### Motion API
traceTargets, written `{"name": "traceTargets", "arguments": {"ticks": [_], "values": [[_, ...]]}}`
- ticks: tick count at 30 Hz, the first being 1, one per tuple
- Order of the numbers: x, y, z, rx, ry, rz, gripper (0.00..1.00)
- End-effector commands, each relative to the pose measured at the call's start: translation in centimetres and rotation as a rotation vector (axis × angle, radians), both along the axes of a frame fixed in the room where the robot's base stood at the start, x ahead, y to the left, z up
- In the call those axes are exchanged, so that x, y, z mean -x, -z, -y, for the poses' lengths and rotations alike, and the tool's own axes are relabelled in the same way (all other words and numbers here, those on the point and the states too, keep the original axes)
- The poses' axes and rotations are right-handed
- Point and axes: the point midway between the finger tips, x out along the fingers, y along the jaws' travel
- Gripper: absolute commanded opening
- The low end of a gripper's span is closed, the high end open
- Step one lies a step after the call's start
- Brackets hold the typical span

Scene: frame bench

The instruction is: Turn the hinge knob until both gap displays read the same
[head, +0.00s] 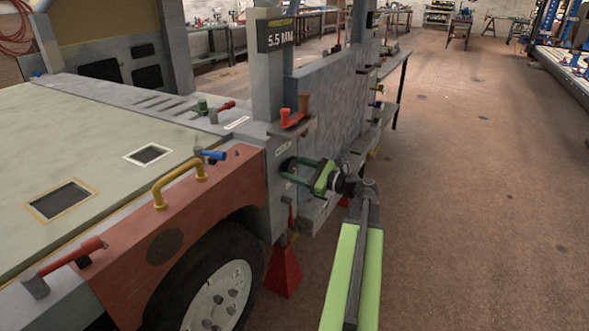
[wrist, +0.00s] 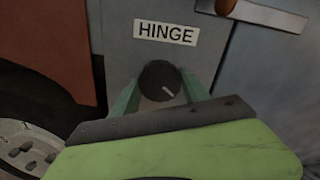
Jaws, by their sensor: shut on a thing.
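The hinge knob (wrist: 158,77) is dark and round with a pale pointer mark towards its lower right. It sits on a grey post just below a white HINGE label (wrist: 166,32) in the wrist view. My gripper (wrist: 161,93) is shut on the knob, one green finger on each side. In the head view my gripper (head: 289,171) reaches the post from the right and hides the knob. One gap display (head: 280,36) reads 5.5 MM; its small heading is too blurred to read surely. I cannot read a second gap display.
A grey door panel (head: 325,105) stands behind the post. A small shelf with an orange-red tool (head: 291,118) juts out above my gripper. A red stand (head: 284,270) and a wheel (head: 215,295) are below. The floor (head: 480,200) to the right is clear.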

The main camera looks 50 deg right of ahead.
Motion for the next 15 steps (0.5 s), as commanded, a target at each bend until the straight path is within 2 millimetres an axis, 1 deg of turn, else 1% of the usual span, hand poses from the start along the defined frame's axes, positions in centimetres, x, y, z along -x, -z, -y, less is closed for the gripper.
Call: {"name": "traceTargets", "arguments": {"ticks": [9, 15], "values": [[0.02, 0.04, 0.04, 0.235, 0.002, 0.056, 0.13], [0.01, 0.06, 0.03, 0.344, 0.001, 0.083, 0.13]]}}
